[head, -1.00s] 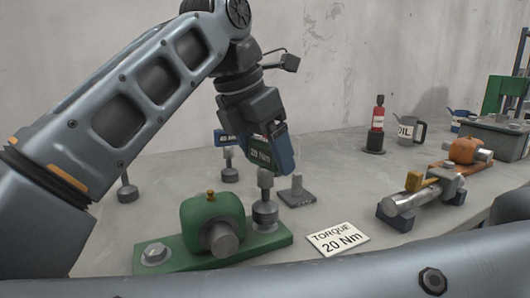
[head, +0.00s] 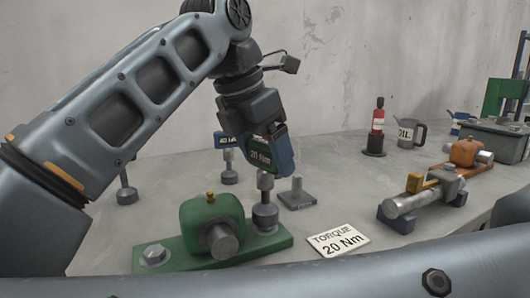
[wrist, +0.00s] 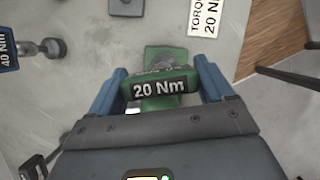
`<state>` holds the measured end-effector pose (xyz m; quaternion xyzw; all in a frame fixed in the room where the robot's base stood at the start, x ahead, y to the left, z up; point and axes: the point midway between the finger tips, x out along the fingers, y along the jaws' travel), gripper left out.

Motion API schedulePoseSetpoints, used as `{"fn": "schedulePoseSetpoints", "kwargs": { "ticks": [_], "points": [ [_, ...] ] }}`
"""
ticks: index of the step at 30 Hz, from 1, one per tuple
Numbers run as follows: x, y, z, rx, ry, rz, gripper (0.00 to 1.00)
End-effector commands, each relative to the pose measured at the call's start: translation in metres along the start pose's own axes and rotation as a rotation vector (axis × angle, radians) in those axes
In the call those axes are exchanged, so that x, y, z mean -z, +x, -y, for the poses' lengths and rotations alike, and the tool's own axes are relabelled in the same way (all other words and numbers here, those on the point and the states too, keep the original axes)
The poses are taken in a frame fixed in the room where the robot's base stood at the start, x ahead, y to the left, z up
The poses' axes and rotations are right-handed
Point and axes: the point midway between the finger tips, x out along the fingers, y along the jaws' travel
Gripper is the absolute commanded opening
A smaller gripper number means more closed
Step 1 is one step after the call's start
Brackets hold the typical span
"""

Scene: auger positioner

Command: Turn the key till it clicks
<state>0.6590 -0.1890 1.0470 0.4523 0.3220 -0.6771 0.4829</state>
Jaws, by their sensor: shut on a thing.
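My gripper (head: 272,140) is shut on the green key (head: 260,158) marked 20 Nm, held by its handle. The key also shows in the wrist view (wrist: 158,89), between the blue fingers. Its shaft points down at the grey bolt (head: 265,215) on the right end of the green base plate (head: 205,255). The shaft and bolt look in line and joined in the head view. The exact fit is too small to tell. In the wrist view the handle hides the bolt.
A blue 40 Nm key (head: 226,140) stands behind left. An empty grey stand (head: 297,194) is close right. A green rounded housing (head: 212,222) sits on the plate. A card (head: 339,240) reads TORQUE 20 Nm. An orange-and-grey assembly (head: 465,155) stands further right.

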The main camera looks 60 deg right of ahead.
Motion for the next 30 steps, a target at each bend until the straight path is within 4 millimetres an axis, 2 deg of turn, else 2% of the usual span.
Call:
{"fn": "schedulePoseSetpoints", "kwargs": {
  "ticks": [30],
  "points": [
    [0.0045,0.0106,-0.0001,-0.001,0.0,0.001,0.26]
  ]
}}
